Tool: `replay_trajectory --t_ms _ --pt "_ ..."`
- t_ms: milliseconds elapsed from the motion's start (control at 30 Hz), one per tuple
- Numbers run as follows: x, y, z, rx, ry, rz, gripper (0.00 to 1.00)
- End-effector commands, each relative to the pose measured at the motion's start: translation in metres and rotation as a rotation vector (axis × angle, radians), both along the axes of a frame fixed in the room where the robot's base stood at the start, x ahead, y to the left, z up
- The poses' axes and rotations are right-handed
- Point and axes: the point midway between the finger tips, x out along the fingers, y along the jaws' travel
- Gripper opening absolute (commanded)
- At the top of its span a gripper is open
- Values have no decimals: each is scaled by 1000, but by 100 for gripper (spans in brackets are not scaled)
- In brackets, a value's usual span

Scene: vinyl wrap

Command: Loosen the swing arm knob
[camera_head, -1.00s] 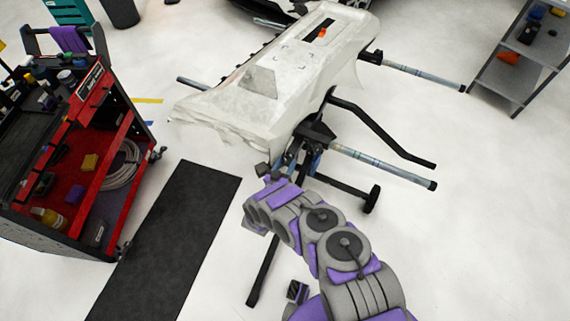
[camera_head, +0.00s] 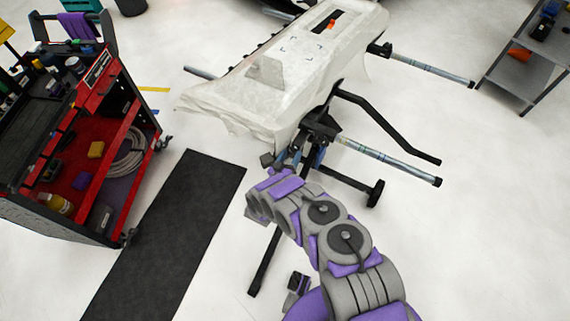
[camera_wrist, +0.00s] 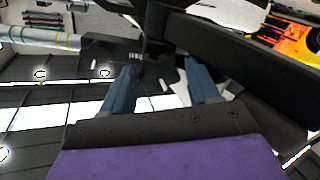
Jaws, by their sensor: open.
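The swing arm (camera_head: 385,127) is a bent black bar on the right side of the work stand (camera_head: 318,130), which carries a part under a pale cover (camera_head: 235,95). My gripper (camera_head: 300,158) reaches up to the stand's black bracket just below the cover's near end. In the wrist view, my gripper (camera_wrist: 163,78) is open, with two blue fingers apart on either side of dark bracket parts (camera_wrist: 150,62). I cannot make out the knob clearly against these black parts, nor whether a finger touches anything.
A red and black tool cart (camera_head: 95,90) stands at the left, beside a black floor mat (camera_head: 175,235). Silver bars (camera_head: 385,160) stick out from the stand to the right. A grey shelf (camera_head: 525,70) is at the upper right. The floor at the lower right is clear.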

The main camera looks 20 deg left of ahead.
Motion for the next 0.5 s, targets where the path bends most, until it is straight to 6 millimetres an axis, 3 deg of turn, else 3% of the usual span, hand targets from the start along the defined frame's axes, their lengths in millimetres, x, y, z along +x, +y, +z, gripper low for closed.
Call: replay_trajectory --t_ms 167,500 --pt "-21 1 2 -2 1 2 62" --pt "-96 4 3 -2 0 5 62"
